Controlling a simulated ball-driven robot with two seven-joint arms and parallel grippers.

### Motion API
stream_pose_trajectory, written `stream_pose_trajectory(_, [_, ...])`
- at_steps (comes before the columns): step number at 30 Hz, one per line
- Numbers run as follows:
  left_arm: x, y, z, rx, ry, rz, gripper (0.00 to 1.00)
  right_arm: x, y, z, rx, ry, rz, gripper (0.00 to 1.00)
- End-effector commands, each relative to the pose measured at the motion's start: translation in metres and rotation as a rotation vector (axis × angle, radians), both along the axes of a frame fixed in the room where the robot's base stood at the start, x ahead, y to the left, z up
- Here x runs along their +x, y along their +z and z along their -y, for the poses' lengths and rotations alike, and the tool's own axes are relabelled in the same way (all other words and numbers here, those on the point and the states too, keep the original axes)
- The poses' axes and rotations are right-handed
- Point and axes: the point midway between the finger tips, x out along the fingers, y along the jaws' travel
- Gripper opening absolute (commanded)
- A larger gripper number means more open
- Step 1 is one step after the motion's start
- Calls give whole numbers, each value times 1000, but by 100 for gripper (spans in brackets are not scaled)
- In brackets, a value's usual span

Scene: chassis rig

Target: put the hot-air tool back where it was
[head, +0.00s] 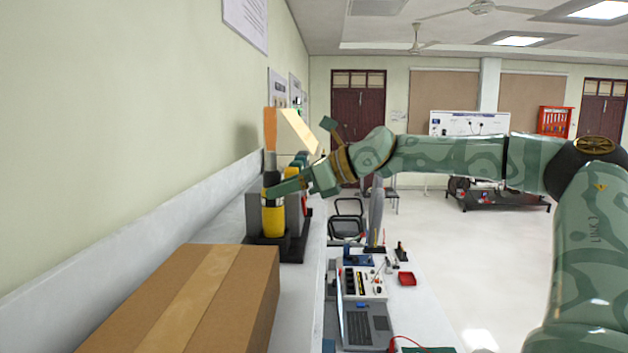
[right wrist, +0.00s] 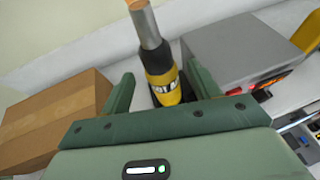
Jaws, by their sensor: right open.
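The hot-air tool (head: 273,222) has a yellow and black body and stands upright, nozzle up, in a black base on the bench by the wall. In the right wrist view the tool (right wrist: 163,82) shows its silver nozzle with an orange end. My right gripper (head: 273,191) is open, with its fingers reaching around the tool's upper body. In the right wrist view one finger of the gripper (right wrist: 158,88) is on each side of the tool, with a gap visible at the left. Whether the fingers touch it cannot be told. My left gripper is not in view.
A cardboard box (head: 190,300) lies in front of the tool on the bench. A grey unit (right wrist: 240,52) with red parts stands right beside it. Open floor lies beyond.

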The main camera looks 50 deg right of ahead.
Motion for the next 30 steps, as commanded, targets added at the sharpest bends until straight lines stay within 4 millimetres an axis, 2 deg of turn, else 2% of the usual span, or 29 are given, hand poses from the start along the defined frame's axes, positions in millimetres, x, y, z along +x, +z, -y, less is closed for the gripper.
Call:
stream_pose_trajectory(6, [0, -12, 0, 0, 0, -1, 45, -33, 13, 16, 1, 0, 3, 62])
stream_pose_trajectory(12, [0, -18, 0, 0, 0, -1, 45, -52, 22, 26, 1, 0, 0, 62])
stream_pose_trajectory(25, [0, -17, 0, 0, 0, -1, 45, -57, 26, 28, 2, 0, -2, 62])
stream_pose_trajectory(28, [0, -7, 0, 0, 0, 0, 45, -57, 37, 28, 2, 1, 0, 62])
stream_pose_trajectory(30, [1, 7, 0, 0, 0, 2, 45, -58, 51, 28, 1, 0, 2, 62])
